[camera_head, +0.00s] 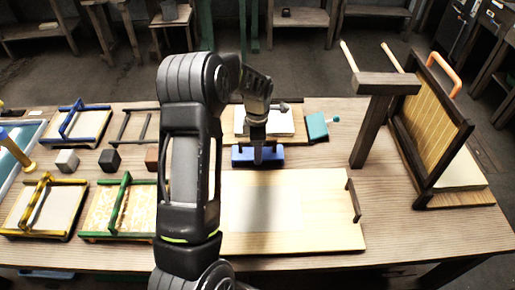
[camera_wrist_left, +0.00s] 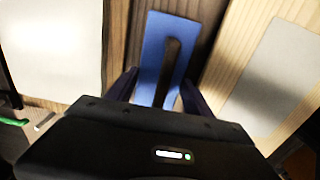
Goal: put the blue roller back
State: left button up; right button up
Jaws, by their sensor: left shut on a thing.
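The blue roller (camera_head: 240,157) looks like a flat blue block with a dark handle. It sits near the middle of the table, between the white sheet behind it and the pale board (camera_head: 325,230) in front. My left gripper (camera_head: 262,152) points down over it and is shut on its dark handle. In the left wrist view the blue roller (camera_wrist_left: 152,50) lies lengthwise between the two fingers (camera_wrist_left: 158,92), above a dark brown strip. I cannot tell whether it touches what is below. My right gripper is not in view.
A teal block with a handle (camera_head: 317,127) lies right of the white sheet (camera_head: 277,122). A dark post (camera_head: 369,130) and an upright framed screen (camera_head: 432,110) stand at the right. Several framed trays and small cubes fill the left. My arm hides part of the table.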

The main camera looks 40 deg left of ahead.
pick_arm(q)
jog(key=shift+s+d+f, duration=0.15)
jog(key=shift+f, duration=0.25)
jog(key=shift+c, duration=0.6)
jog(key=shift+f, duration=0.1)
grip_shut()
jog(key=o, duration=1)
grip_release()
jog(key=shift+s+f, duration=0.1)
jog(key=o, duration=0.3)
jog(key=shift+w, duration=0.2)
jog(key=shift+o, duration=0.5)
